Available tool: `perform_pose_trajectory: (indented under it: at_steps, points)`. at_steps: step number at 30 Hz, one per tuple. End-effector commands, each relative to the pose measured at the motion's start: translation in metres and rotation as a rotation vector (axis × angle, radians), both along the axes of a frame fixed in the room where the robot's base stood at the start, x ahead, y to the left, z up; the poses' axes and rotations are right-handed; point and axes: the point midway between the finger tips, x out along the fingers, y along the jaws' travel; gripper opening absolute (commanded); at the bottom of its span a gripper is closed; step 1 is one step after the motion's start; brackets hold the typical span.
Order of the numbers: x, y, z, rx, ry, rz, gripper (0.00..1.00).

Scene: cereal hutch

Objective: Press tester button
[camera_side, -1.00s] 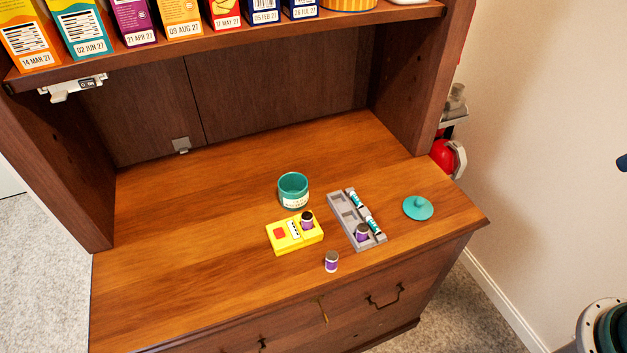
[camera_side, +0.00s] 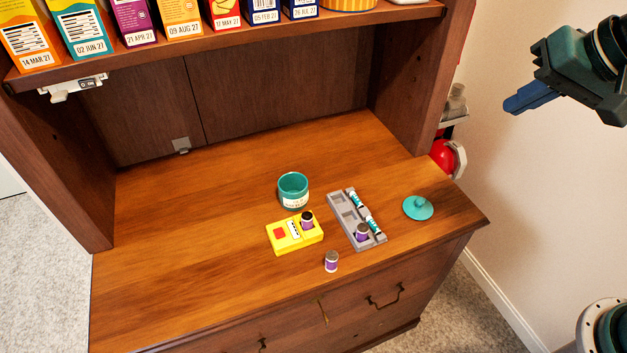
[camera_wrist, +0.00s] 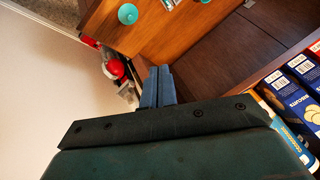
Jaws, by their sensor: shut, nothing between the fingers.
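The yellow tester (camera_side: 296,235) lies on the wooden counter. Its red button (camera_side: 280,233) is on its left part, with a white striped panel (camera_side: 294,229) beside it. A purple battery with a dark top (camera_side: 307,220) stands in the tester's right part. My gripper (camera_side: 514,105) is in the air at the upper right of the side view, well to the right of the hutch and far from the tester. In the wrist view its blue fingers (camera_wrist: 158,86) are together and hold nothing. The tester is not visible in the wrist view.
A teal jar (camera_side: 293,191) stands behind the tester. A grey tray (camera_side: 343,209) with several batteries lies to its right, and a teal lid (camera_side: 418,208) beyond. A loose purple battery (camera_side: 331,262) stands in front. A shelf (camera_side: 230,37) with boxes overhangs the counter. The counter's left is clear.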

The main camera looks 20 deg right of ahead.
Motion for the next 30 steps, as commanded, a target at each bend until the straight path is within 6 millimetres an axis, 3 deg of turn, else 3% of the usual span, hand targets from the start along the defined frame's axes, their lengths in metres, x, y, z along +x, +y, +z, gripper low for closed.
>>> perform_pose_trajectory:
  at_steps: [15,30]
  points:
    - [0.085,0.080,-0.035,0.286,0.028,-0.243,0.00]
    - [0.142,0.174,-0.095,0.572,0.105,-0.476,0.00]
